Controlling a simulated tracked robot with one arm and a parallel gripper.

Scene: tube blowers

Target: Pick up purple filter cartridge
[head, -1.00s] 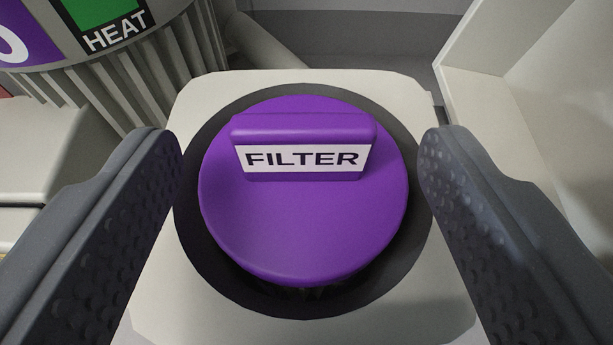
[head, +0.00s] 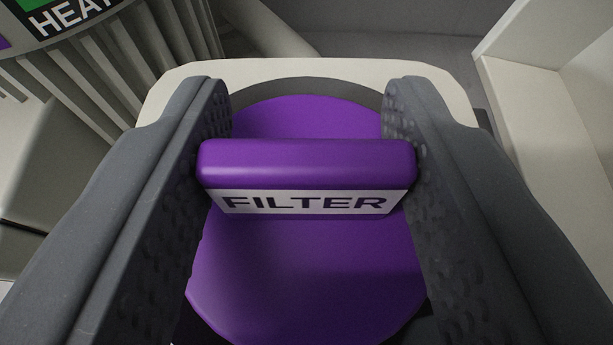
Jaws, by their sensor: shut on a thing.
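The purple filter cartridge (head: 305,265) shows its round top in the middle of the head view. A raised purple handle bar (head: 305,160) crosses it, with a white label reading FILTER on its near face. My gripper (head: 307,110) is shut on the two ends of this handle, one dark grey finger at each side. The cartridge sits in a dark ring (head: 300,85) in a pale housing. The fingers hide the left and right edges of the cap, and the cartridge's lower body is out of sight.
The pale square housing (head: 300,67) surrounds the dark ring. A ribbed grey cylinder (head: 135,75) with a HEAT label stands close at the upper left. A pale wall-like panel (head: 550,130) rises on the right. A grey surface lies behind.

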